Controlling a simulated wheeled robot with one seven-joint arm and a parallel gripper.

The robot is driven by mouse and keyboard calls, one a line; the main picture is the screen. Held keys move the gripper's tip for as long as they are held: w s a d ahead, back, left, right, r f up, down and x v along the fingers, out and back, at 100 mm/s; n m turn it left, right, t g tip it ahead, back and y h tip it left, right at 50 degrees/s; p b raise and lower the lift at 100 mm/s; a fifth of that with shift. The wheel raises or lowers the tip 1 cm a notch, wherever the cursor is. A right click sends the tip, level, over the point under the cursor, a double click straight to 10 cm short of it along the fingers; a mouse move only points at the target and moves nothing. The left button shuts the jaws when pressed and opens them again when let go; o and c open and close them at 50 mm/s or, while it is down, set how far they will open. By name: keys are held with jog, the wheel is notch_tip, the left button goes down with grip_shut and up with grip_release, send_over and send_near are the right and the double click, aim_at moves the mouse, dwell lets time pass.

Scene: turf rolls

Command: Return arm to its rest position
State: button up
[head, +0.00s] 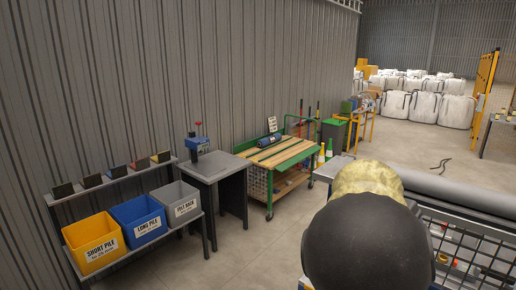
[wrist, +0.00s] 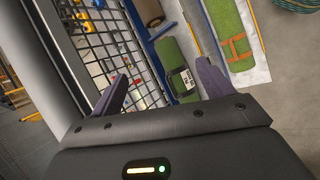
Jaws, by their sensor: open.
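My gripper (wrist: 158,88) shows in the wrist view with its two dark fingers spread apart and nothing between them. Beyond the fingers are a black wire mesh panel (wrist: 108,45) and a green turf roll (wrist: 172,62) with a dark tag (wrist: 182,80) on it. A second green turf piece with orange straps (wrist: 235,45) lies to the right on a pale surface. In the head view a dark rounded part of my arm fills the lower middle, and my gripper is not visible there.
In the head view, yellow (head: 93,244), blue (head: 139,220) and grey (head: 177,203) bins stand on a rack at left. A grey table (head: 213,168) and a green-framed cart (head: 270,158) line the wall. White bulk bags (head: 425,108) stand far back. Open floor lies between.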

jog(key=s+a+f+m+y+b, duration=0.3)
jog(key=a+f, duration=0.4)
jog(key=f, duration=0.6)
jog(key=s+a+f+m+t+y, duration=0.1)
jog(key=s+a+f+y, duration=0.1)
jog(key=s+a+f, duration=0.2)
jog(key=s+a+f+m+t+y+b, duration=0.1)
jog(key=s+a+f+y, duration=0.1)
jog(key=a, duration=0.5)
jog(key=s+f, duration=0.1)
jog(key=s, duration=0.1)
jog(key=shift+s+a+f+m, duration=0.4)
jog(key=shift+s, duration=0.15)
